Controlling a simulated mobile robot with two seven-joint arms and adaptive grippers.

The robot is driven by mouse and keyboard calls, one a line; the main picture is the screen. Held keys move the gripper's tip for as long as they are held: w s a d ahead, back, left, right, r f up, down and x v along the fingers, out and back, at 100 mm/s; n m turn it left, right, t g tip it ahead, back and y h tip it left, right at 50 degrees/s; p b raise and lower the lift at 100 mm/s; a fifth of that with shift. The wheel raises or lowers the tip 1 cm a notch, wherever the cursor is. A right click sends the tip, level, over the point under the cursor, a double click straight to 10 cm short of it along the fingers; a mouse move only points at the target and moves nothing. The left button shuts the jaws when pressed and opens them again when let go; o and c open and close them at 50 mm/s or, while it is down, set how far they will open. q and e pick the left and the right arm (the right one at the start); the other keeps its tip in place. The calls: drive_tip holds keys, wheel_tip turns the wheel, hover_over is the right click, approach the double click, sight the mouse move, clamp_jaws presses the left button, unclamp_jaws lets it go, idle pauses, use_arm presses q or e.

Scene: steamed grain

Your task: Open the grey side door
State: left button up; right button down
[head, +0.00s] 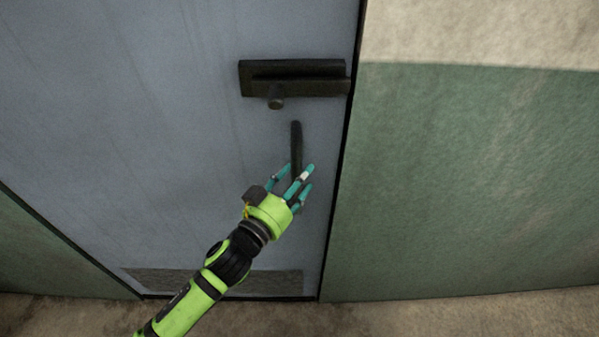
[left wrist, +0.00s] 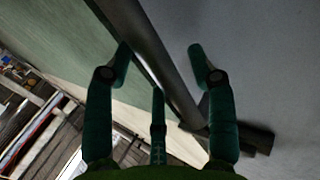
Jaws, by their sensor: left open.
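The grey side door (head: 170,140) fills the left and middle of the head view and looks shut in its frame. A dark bolt latch (head: 300,78) sits near its right edge. Below it is a dark upright bar handle (head: 296,140). My left gripper (head: 301,182) is open at the handle's lower part, which its fingers partly hide. In the left wrist view, the dark handle (left wrist: 168,65) runs between the spread fingers of the left gripper (left wrist: 163,62), with its foot on the grey door (left wrist: 270,70). I cannot tell whether any finger touches it. My right gripper is not in view.
A green and beige wall (head: 460,180) stands right of the door, with more green wall at the lower left. The brown floor (head: 420,318) shows bare along the bottom. A dark plate (head: 270,283) spans the door's foot. In the left wrist view, blurred clutter (left wrist: 35,110) lies at the left.

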use_arm(q)
drive_tip(key=shift+w+d, duration=0.15)
drive_tip(key=shift+w, duration=0.1)
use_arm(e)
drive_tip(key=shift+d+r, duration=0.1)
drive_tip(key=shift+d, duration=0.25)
use_arm(q)
clamp_jaws()
drive_tip(key=shift+w, duration=0.1)
